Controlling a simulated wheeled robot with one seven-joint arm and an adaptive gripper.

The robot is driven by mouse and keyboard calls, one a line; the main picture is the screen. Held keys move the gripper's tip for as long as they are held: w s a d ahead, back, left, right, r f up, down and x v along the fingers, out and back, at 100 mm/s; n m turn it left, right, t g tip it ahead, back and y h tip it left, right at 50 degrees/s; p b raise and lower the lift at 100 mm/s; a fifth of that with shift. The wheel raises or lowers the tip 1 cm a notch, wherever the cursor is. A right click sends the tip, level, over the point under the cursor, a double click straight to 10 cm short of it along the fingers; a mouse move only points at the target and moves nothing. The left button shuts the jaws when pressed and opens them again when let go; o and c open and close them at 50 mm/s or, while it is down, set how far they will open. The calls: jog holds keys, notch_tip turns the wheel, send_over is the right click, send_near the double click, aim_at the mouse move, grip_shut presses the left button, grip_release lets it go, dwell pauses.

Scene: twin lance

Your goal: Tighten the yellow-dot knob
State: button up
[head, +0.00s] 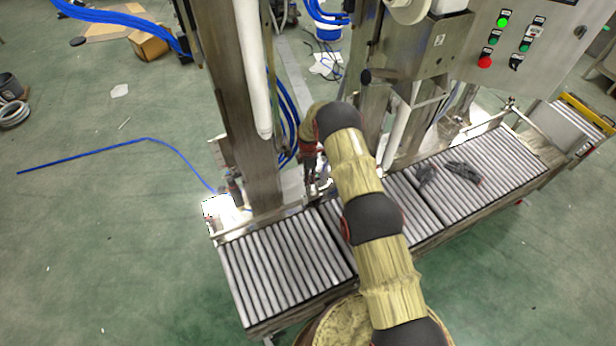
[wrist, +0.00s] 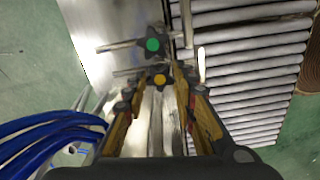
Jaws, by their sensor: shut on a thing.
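The yellow-dot knob (wrist: 160,79) is a dark lobed knob with a yellow centre, in the middle of the wrist view. My gripper (wrist: 157,83) has one finger on each side of it and is shut on it. The exact contact of the fingertips with the lobes is hard to make out. A similar green-dot knob (wrist: 152,45) sits just beyond it, apart from the fingers. In the head view my gripper (head: 318,180) is small and partly hidden beside my arm, near the conveyor's back edge. I cannot make out the knobs there.
The roller conveyor (head: 285,275) runs along the near side, with dark objects (head: 460,171) on its rollers. Metal rods lie close to the knobs. Blue hoses (wrist: 50,125) pass left of my gripper. A steel post (head: 230,100) and a control panel (head: 530,40) stand behind.

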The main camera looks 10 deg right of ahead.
jog(key=shift+c, duration=1.2)
jog(key=shift+m, duration=0.3)
jog(key=shift+m+b, duration=0.85)
jog(key=shift+m, duration=0.35)
jog(key=shift+m+b, duration=0.65)
jog(key=shift+m, duration=1.65)
jog(key=o, duration=1.1)
jog(key=shift+r, duration=0.15)
